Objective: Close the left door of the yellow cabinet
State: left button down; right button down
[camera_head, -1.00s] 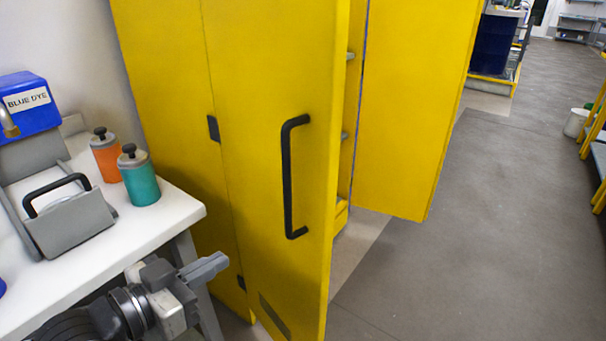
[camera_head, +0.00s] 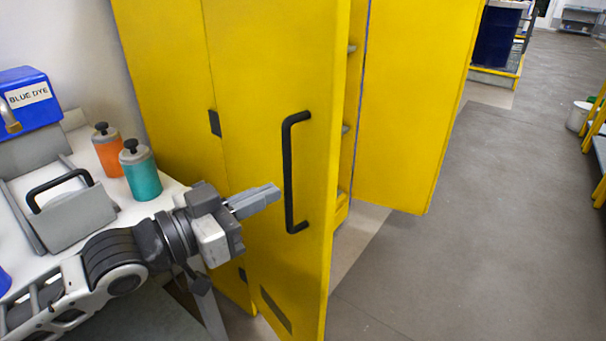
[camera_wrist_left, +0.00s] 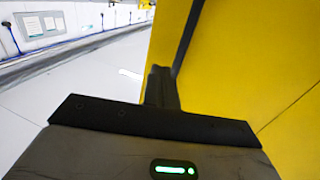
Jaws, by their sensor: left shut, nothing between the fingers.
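The yellow cabinet's left door (camera_head: 262,75) stands open, swung out, with its outer face and black bar handle (camera_head: 289,172) toward me. The right door (camera_head: 405,110) is open too. My left gripper (camera_head: 276,190) is shut and empty, its tips just left of the handle, in front of the door's face. I cannot tell whether it touches. In the left wrist view the shut fingers (camera_wrist_left: 161,80) point along the yellow door (camera_wrist_left: 245,70) near its edge, with a dark bar, likely the handle, just beyond. My right gripper is not in view.
A white table (camera_head: 70,240) on the left holds a blue dye box (camera_head: 28,105), an orange bottle (camera_head: 108,150), a teal bottle (camera_head: 140,172) and a grey holder (camera_head: 70,215) with a black handle. Clear grey floor (camera_head: 490,230) lies to the right.

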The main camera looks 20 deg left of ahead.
aim_at(319, 171)
pick_arm(q)
jog(key=p+x, duration=0.1)
jog(key=x, duration=0.6)
jog(key=shift+w+d, duration=0.2)
